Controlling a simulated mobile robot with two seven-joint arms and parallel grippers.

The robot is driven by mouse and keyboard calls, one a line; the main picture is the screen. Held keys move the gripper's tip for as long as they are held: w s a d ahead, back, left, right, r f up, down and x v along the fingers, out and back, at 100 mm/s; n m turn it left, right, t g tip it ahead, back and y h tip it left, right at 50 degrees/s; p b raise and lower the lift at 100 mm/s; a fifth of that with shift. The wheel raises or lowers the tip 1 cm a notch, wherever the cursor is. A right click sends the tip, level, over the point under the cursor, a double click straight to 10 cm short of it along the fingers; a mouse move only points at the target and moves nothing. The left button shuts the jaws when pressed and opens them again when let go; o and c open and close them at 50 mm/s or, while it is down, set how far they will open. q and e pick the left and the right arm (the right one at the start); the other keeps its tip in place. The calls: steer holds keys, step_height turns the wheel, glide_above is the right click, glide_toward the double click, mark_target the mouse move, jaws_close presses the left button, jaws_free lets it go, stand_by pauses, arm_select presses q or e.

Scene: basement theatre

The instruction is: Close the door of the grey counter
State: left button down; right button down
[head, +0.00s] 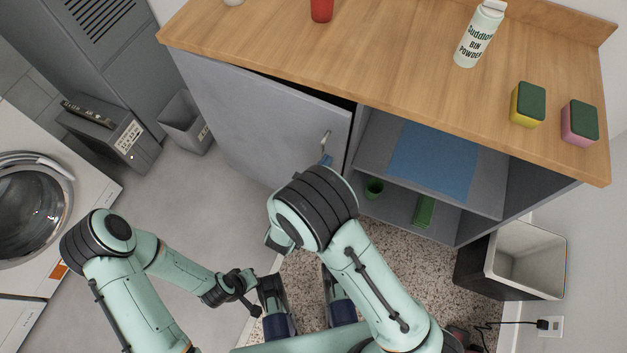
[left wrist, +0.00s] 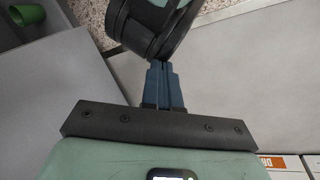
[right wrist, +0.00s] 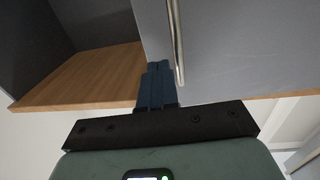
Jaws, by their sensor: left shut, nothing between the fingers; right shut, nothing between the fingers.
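The grey counter (head: 480,228) has a wooden top. Its grey door (head: 245,115) is ajar, with a dark gap along its top towards the free right edge. A metal handle (head: 326,140) sits near that edge. My right gripper (head: 327,160) is shut and empty just below the handle. In the right wrist view its fingertips (right wrist: 157,68) are at the door's free edge, beside the handle (right wrist: 176,40); I cannot tell whether they touch. My left gripper (left wrist: 163,72) is shut and empty, close to one of my own arm links; its fingertips are unclear in the head view.
The open compartment holds a blue mat (head: 435,160), a green cup (head: 374,187) and a green box (head: 424,211). A bottle (head: 478,38) and two sponges (head: 528,105) stand on top. A bin (head: 520,262) stands right; a washer (head: 30,205) and grey bin (head: 186,122) left.

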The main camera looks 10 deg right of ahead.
mark_target(337, 143)
arm_select(q)
steer(key=shift+w+a+f+b, duration=0.3)
steer(key=shift+w+f, duration=0.05)
steer(key=shift+w, duration=0.2)
arm_select(e)
steer(key=shift+x, duration=2.15)
